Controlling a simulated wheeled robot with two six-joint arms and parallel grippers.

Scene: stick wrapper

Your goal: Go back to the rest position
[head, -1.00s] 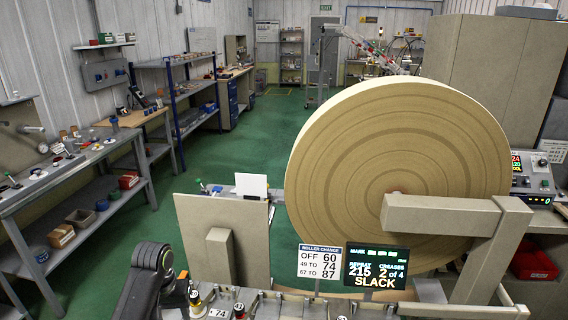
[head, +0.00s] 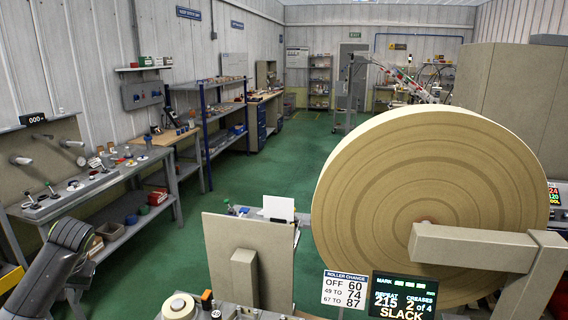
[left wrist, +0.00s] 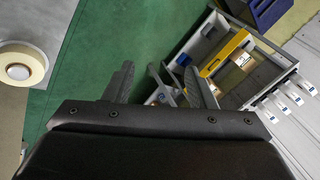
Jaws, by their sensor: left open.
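My left arm shows at the lower left of the head view, but its gripper is out of that picture. In the left wrist view my left gripper (left wrist: 160,88) is open, with nothing between its two dark fingers. Beyond the fingers are green floor (left wrist: 110,45) and a grey shelf unit (left wrist: 225,60) with a yellow bar. My right arm and gripper are not in view.
The large tan roll (head: 420,205) stands on the machine at the right. A SLACK display (head: 403,296) and a roller sign (head: 345,290) stand before it. A small roll (head: 180,306) is at the front edge. A grey bench (head: 85,190) runs along the left wall.

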